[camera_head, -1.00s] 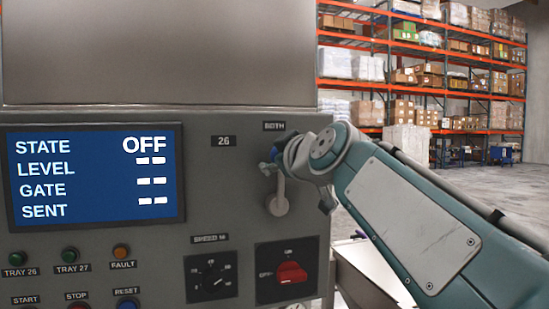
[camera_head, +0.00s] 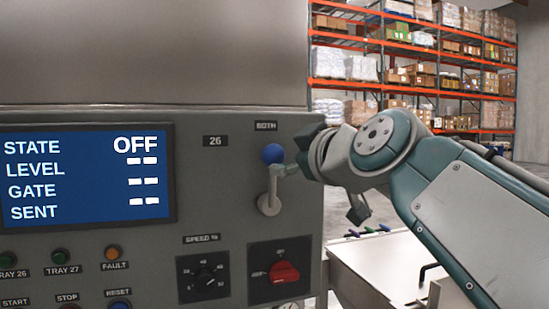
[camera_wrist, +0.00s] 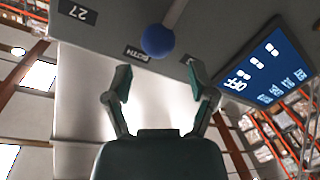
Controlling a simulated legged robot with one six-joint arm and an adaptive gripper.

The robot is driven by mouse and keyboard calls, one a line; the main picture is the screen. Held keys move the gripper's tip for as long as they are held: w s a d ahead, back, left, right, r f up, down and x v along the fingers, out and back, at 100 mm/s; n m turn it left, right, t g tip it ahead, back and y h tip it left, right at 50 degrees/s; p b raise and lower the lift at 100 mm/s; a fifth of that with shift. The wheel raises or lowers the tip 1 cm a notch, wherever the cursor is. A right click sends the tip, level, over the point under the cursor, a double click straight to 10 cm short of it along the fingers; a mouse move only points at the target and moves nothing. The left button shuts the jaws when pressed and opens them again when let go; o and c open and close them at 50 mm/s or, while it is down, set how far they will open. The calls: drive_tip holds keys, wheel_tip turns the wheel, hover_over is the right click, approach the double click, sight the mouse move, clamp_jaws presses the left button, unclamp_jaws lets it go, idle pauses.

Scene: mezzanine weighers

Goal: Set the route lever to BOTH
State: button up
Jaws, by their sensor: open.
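The route lever (camera_head: 269,190) is on the grey panel, with a blue ball knob (camera_head: 272,154) on its end. It stands nearly upright, the knob just below the BOTH label (camera_head: 266,126). In the wrist view the knob (camera_wrist: 157,40) shows close to the BOTH label (camera_wrist: 136,54). My gripper (camera_wrist: 158,72) is open and empty there, with the knob beyond its fingertips and roughly centred between them. In the head view my gripper is at the right of the lever, its fingers partly hidden by the wrist.
The blue display (camera_head: 85,174) reads STATE OFF. Below the lever are a speed dial (camera_head: 203,278) and a red rotary switch (camera_head: 284,272). Coloured buttons sit lower left. A pale metal tray (camera_head: 385,262) stands right of the panel. Racks (camera_head: 400,60) are far behind.

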drive_tip(key=v, duration=0.3)
drive_tip(key=shift+f, duration=0.15)
drive_tip(key=s+d+f+m+g+h, duration=0.2)
drive_tip(key=s+f, duration=0.3)
drive_tip(key=f, duration=0.8)
drive_tip(key=s+d+f+m+g+h, duration=0.2)
drive_tip(key=s+d+f+m+g, duration=0.2)
drive_tip(key=f, duration=0.9)
drive_tip(key=s+d+f+m+g+h, duration=0.2)
drive_tip(key=s+f+m, duration=0.3)
drive_tip(key=f, duration=0.9)
drive_tip(key=shift+s+d+g+h, duration=0.4)
drive_tip(key=shift+s+d+g, duration=0.4)
drive_tip(key=shift+s, duration=0.4)
drive_tip(key=shift+o, duration=0.4)
drive_tip(key=shift+a, duration=0.15)
